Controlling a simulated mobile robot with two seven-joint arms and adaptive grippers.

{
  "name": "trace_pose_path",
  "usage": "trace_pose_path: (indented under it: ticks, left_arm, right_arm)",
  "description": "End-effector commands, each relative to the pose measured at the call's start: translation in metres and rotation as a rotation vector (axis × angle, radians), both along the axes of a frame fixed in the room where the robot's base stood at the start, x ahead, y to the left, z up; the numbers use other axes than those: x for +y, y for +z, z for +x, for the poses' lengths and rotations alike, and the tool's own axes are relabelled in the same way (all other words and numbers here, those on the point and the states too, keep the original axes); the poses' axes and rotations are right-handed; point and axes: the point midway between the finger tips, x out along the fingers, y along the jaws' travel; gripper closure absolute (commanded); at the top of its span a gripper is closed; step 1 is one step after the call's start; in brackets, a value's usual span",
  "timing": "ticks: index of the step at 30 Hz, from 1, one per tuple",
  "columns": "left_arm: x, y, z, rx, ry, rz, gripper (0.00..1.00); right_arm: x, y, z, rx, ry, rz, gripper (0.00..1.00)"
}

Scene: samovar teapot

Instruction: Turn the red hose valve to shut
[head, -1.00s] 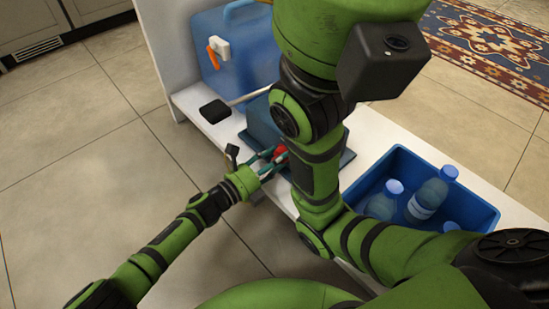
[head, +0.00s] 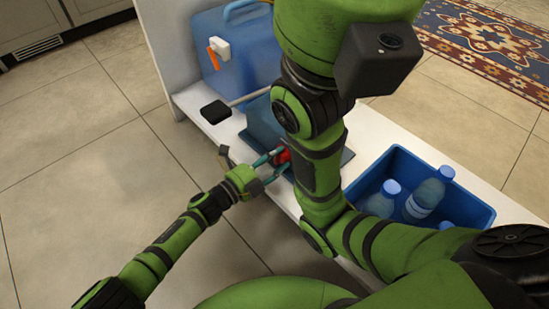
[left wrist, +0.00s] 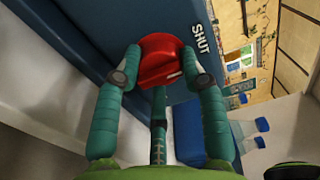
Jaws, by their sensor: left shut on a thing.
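The red hose valve (head: 283,156) sits low on the front of a blue container, partly hidden behind my other arm in the head view. In the left wrist view the round red valve knob (left wrist: 158,60) has a raised grip bar across it. My left gripper (left wrist: 160,72) is shut on the knob, one teal finger at each side. In the head view the left gripper (head: 276,165) reaches in from the left. The white word SHUT (left wrist: 199,39) is printed on the blue face, up and right of the knob. My right gripper is out of view.
A blue jug (head: 235,75) with a white tap and orange lever stands on the white bench (head: 388,125). A black-headed tool (head: 216,112) lies beside it. A blue crate (head: 480,210) holds several water bottles. My other arm crosses above the bench.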

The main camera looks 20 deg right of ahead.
Motion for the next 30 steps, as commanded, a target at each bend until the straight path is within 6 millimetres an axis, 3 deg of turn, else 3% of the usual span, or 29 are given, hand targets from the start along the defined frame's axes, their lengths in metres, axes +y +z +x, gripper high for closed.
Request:
trace_pose_path:
  ticks: [1, 15, 16, 18, 30]
  left_arm:
    - [-0.0051, -0.0008, -0.0075, 0.008, -0.018, -0.006, 0.92]
    - [-0.0056, -0.0001, -0.0081, 0.019, -0.019, -0.012, 0.92]
    - [-0.0056, 0.0, -0.0081, 0.019, -0.02, -0.013, 0.55]
    - [-0.0054, 0.0001, -0.0076, 0.018, -0.019, -0.012, 0.35]
    - [0.0016, 0.0001, -0.0035, 0.017, -0.007, -0.009, 0.35]
  right_arm:
    - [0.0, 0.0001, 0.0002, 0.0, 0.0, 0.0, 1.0]
    - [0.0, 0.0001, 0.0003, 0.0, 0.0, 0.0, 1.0]
    - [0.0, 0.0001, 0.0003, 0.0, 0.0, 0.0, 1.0]
    - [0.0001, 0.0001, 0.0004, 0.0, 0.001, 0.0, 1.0]
    - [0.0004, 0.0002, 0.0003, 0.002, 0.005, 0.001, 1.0]
